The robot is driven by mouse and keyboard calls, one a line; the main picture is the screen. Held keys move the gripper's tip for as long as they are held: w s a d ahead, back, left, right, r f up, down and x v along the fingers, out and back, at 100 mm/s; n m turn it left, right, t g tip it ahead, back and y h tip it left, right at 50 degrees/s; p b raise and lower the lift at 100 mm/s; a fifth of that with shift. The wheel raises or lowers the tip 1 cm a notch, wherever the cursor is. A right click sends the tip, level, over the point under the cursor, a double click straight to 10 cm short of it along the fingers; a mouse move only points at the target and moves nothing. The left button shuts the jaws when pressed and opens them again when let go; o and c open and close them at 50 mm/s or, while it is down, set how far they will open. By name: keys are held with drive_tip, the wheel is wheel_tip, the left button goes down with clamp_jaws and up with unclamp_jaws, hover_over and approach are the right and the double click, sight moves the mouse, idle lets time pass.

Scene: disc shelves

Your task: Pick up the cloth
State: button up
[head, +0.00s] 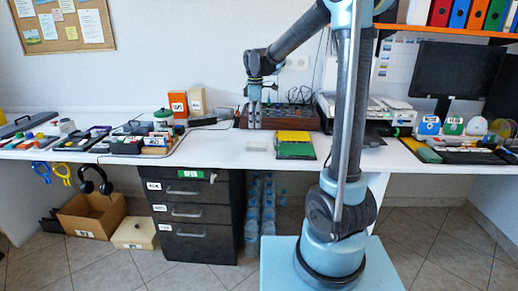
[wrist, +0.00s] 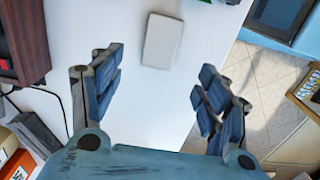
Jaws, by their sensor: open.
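A small pale grey, flat rectangle (head: 257,146) lies on the white table near its front edge. It may be the folded cloth; its material cannot be told. It also shows in the wrist view (wrist: 162,40), beyond the fingertips and roughly centred between them. My gripper (head: 254,124) hangs pointing down over the table, behind this rectangle in the head view. In the wrist view my gripper (wrist: 163,90) has its two fingers wide apart, with only bare table between them. It touches nothing that I can see.
A dark brown rack (head: 275,118) stands close behind my gripper. A yellow and green stack (head: 295,145) lies to the right of the pale rectangle. An orange box (head: 177,103) stands at the left.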

sight(256, 144)
drive_tip(key=shift+d+f, duration=0.1)
drive_tip(key=shift+f, duration=5.3)
drive_tip(key=c, duration=1.1)
drive_tip(key=shift+c, duration=0.2)
wheel_tip(256, 144, up, 10)
